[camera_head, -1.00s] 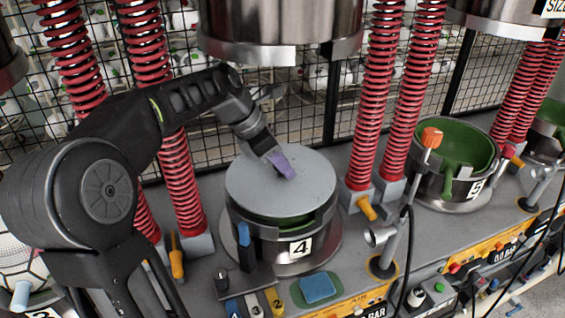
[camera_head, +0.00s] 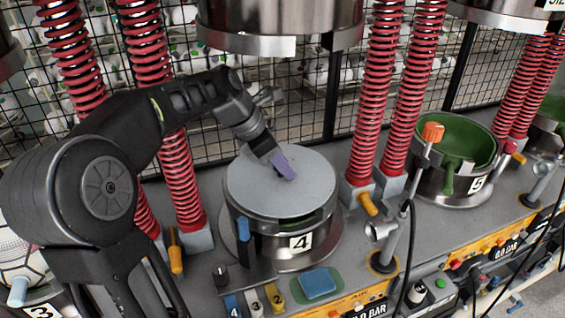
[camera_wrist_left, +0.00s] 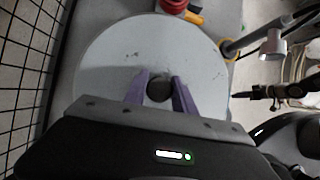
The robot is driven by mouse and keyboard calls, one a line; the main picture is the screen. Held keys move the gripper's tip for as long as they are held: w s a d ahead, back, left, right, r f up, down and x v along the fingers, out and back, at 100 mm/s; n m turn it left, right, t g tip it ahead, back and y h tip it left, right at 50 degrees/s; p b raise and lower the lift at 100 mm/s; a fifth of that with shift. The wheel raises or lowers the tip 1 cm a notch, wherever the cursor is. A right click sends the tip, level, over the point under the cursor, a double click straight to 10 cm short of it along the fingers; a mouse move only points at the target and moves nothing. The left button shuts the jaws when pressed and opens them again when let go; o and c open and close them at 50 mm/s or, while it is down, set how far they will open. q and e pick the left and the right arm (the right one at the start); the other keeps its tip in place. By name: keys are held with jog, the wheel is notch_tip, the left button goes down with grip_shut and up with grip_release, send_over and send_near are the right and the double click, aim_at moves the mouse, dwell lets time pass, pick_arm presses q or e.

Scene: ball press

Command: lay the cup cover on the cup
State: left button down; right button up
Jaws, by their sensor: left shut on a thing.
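The cup cover (camera_head: 262,187) is a flat grey disc. It lies over the top of the steel cup (camera_head: 268,236) marked 4, and a dark gap with some green shows under its front edge. My left gripper (camera_head: 287,171) is over the middle of the cover, with purple fingers. In the left wrist view the fingers (camera_wrist_left: 160,90) are shut on a round dark knob at the centre of the cover (camera_wrist_left: 115,60). Whether the cover rests fully on the rim cannot be told.
A steel press cylinder (camera_head: 280,22) hangs above the cup. Red springs (camera_head: 178,190) stand on both sides. A blue handle (camera_head: 243,232) rises at the cup's front left. A green-lined cup marked 5 (camera_head: 455,165) stands open to the right. Black mesh (camera_head: 290,100) is behind.

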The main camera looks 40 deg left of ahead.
pick_arm(q)
jog(key=c, duration=0.9)
grip_release()
jog(key=shift+c, duration=0.2)
jog(key=shift+f, duration=0.1)
